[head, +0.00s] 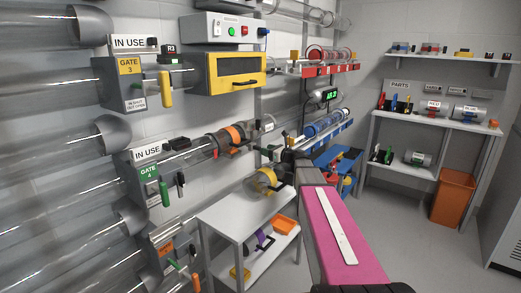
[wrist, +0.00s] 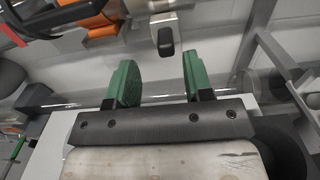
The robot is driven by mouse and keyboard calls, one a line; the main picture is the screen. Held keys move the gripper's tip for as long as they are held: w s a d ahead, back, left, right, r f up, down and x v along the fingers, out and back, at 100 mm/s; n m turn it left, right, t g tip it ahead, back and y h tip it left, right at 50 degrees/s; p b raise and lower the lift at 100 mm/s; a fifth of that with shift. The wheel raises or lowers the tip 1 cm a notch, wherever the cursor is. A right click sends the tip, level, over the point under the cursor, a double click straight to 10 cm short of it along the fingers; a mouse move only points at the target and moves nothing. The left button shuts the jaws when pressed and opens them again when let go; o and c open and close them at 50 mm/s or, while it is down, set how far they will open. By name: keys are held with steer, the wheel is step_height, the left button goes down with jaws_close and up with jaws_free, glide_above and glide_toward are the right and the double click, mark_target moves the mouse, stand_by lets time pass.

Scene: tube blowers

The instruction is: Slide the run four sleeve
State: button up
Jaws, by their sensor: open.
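The gate 4 box (head: 147,185) has a green label and an IN USE sign above it. A clear tube (head: 190,147) runs right from it along the wall. An orange and dark sleeve (head: 235,135) sits around this run; orange bands (wrist: 92,22) also show at the upper left in the wrist view. My gripper (head: 270,153) is just right of the sleeve in the head view. In the wrist view its green fingers (wrist: 158,65) are apart and empty. A black knob (wrist: 165,42) on a grey stem lies just beyond and between the fingertips, not gripped.
A white two-level table (head: 240,217) stands below the run, with a yellow ring (head: 267,182) on top. Gate 3 (head: 125,84) and a yellow-fronted box (head: 237,70) are above. A blue-banded tube (head: 325,123) lies farther right. The floor by the orange bin (head: 455,197) is clear.

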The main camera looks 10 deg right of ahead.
steer(key=shift+v, duration=2.1)
